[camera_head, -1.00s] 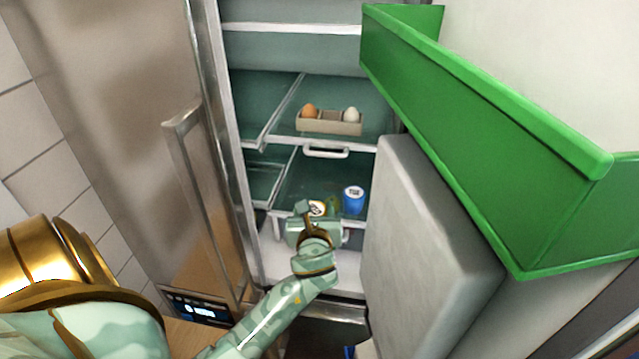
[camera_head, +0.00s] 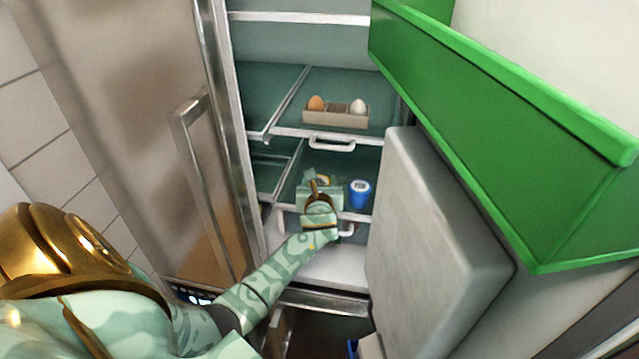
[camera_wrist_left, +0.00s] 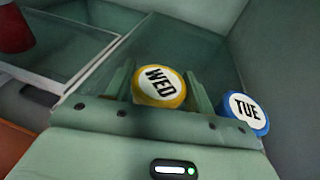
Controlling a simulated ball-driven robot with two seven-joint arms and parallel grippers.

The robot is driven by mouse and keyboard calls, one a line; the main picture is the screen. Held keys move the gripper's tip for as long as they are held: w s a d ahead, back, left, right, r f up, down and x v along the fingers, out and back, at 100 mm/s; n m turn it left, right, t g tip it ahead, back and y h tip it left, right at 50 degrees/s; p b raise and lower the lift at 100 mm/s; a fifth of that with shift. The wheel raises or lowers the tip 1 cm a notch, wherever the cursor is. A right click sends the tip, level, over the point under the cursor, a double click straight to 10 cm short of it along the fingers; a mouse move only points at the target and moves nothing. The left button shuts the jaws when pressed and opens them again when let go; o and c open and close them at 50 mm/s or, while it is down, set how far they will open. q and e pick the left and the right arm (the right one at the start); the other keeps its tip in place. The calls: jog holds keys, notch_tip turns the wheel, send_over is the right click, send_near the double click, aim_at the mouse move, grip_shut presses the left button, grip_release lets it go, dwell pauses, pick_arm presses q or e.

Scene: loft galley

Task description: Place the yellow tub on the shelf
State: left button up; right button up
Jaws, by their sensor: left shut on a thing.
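The yellow tub (camera_wrist_left: 158,87), its white lid marked WED, sits between the two fingers of my left gripper (camera_wrist_left: 160,92) in the left wrist view. The gripper is shut on it. In the head view the left gripper (camera_head: 320,190) reaches into the open fridge over the lower glass shelf (camera_head: 341,165), and only a little of the tub (camera_head: 322,179) shows past the hand. A blue tub (camera_head: 359,194) marked TUE stands on that shelf just right of the gripper; it also shows in the left wrist view (camera_wrist_left: 246,112). Whether the yellow tub touches the shelf I cannot tell. My right gripper is out of view.
An egg holder (camera_head: 335,117) with a brown and a white egg stands on the shelf above. The steel fridge door (camera_head: 150,130) is open at left. A grey panel (camera_head: 430,210) and a green panel (camera_head: 500,130) bound the right side.

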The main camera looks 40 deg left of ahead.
pick_arm(q)
jog(key=shift+f, duration=0.1)
jog(key=o, duration=1.1)
jog(key=shift+s+d+r, duration=0.2)
jog(key=v, duration=1.1)
jog(key=shift+s+d+p, duration=0.15)
jog(key=shift+s+p, duration=0.05)
jog(key=shift+p, duration=0.2)
